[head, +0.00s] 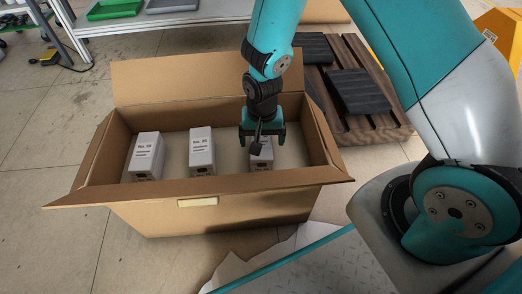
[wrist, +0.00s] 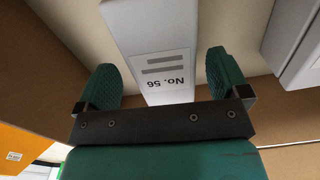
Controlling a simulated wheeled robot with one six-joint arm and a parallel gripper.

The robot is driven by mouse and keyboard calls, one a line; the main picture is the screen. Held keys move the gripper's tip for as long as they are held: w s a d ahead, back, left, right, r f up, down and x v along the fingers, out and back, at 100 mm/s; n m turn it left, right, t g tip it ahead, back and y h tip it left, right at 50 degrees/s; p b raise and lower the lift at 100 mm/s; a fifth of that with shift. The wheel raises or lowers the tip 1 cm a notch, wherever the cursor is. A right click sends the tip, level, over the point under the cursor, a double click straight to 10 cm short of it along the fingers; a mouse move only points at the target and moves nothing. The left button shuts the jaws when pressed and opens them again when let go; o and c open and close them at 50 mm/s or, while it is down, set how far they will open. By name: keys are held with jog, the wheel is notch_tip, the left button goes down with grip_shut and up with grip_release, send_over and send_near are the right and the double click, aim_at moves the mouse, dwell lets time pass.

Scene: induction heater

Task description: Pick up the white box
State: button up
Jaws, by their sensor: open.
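Three white boxes stand in a row inside an open cardboard box (head: 215,212): the left white box (head: 147,154), the middle white box (head: 202,148) and the right white box (head: 261,160). My gripper (head: 262,138) is open over the right one and hides part of it. In the wrist view my gripper (wrist: 163,78) has its two green fingers on either side of a white box (wrist: 150,30) labelled No. 56.
Another white box (wrist: 296,42) shows at the right edge of the wrist view. The cardboard box's flaps stand open around it. A dark wooden pallet (head: 365,122) lies to its right. A table (head: 165,18) with a green tray (head: 114,9) stands behind.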

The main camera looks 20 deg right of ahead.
notch_tip(320, 180, down, 4)
jog(key=b, duration=0.3)
jog(key=shift+a+f, duration=0.15)
jog(key=shift+f, duration=0.1)
jog(key=shift+r, duration=0.1)
jog(key=c, duration=1.2)
jog(key=shift+r, duration=0.15)
